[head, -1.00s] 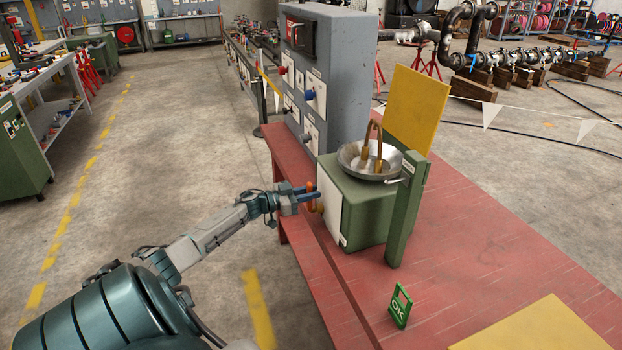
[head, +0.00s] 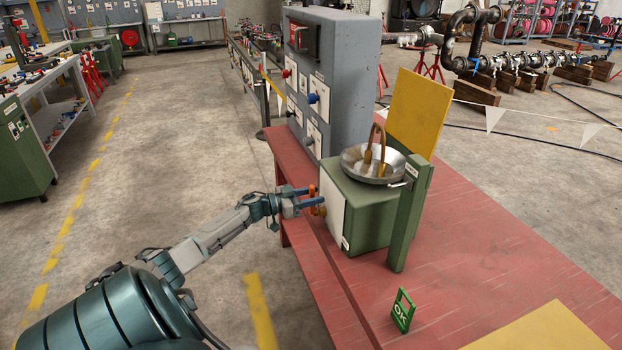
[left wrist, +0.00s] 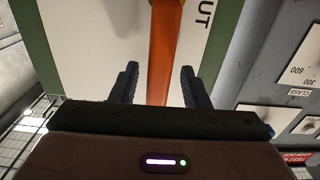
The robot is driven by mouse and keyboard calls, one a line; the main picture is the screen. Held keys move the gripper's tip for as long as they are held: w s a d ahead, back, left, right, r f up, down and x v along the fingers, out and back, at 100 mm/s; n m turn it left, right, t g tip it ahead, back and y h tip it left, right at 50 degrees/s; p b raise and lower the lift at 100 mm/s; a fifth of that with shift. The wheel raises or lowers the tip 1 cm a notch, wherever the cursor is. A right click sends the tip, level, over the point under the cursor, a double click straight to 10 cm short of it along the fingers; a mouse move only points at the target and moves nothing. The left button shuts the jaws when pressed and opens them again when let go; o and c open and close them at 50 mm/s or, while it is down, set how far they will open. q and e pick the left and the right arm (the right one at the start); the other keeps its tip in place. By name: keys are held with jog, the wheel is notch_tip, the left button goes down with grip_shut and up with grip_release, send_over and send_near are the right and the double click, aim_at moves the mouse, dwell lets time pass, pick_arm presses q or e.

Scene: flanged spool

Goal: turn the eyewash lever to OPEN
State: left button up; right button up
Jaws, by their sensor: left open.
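The eyewash unit is a green box (head: 368,222) with a metal bowl (head: 373,163) on top and a white panel (head: 331,208) on its left side. The orange lever (head: 312,195) is at that panel. In the left wrist view the lever (left wrist: 164,50) runs up and down between the two dark fingers. My left gripper (head: 316,196) is open with its fingers on either side of the lever; it also shows in the left wrist view (left wrist: 158,85). I cannot tell whether a finger touches it. Part of a label ending in "UT" shows on the panel. My right gripper is not in view.
A grey control cabinet (head: 338,80) stands behind the eyewash unit on the red table (head: 460,240). A green post (head: 408,220) and a yellow board (head: 418,110) are beside the bowl. A green OK sign (head: 402,311) stands nearer.

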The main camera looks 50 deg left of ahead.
pick_arm(q)
jog(key=shift+s, duration=0.1)
jog(key=b+v, duration=0.1)
jog(key=v, duration=0.9)
jog(key=shift+s+a, duration=0.15)
jog(key=shift+s, duration=0.1)
jog(key=shift+f, duration=0.1)
